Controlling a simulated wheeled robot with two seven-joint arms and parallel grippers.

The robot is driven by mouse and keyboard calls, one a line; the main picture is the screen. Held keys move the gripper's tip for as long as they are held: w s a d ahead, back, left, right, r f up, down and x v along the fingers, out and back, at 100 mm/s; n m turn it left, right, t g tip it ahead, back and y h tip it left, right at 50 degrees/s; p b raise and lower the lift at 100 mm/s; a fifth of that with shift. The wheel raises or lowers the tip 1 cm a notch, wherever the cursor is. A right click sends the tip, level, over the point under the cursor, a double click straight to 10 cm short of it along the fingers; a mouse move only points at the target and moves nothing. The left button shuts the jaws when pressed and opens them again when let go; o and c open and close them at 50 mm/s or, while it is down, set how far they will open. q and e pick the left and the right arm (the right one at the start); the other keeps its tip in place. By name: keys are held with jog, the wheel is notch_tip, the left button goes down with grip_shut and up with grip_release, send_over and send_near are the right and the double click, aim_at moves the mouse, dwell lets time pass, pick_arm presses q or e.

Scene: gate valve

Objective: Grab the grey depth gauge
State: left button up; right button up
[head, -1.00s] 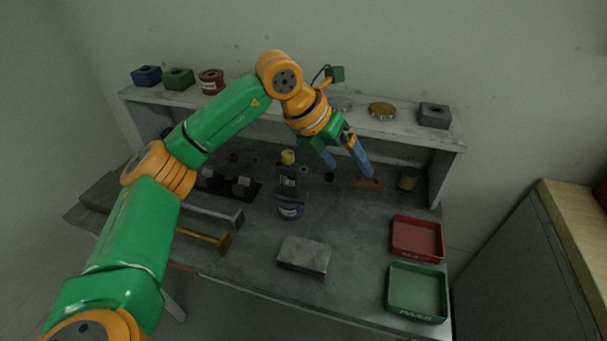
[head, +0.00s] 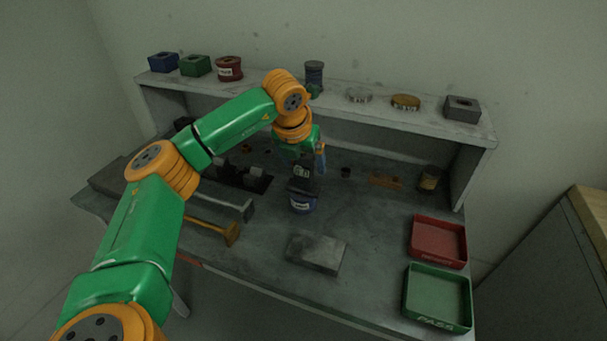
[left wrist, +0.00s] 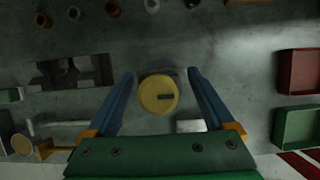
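The fingers (left wrist: 160,76) stand apart with a gap on both sides of the yellow top. My right gripper is not in view.
A grey block (head: 315,253) lies in front of the pot. A red tray (head: 438,259) and a green tray (head: 408,293) are at the right. A wooden-handled hammer (head: 222,231) lies at the left. A raised shelf (head: 335,110) with several parts runs along the back.

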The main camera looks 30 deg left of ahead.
pick_arm(q)
grip_shut()
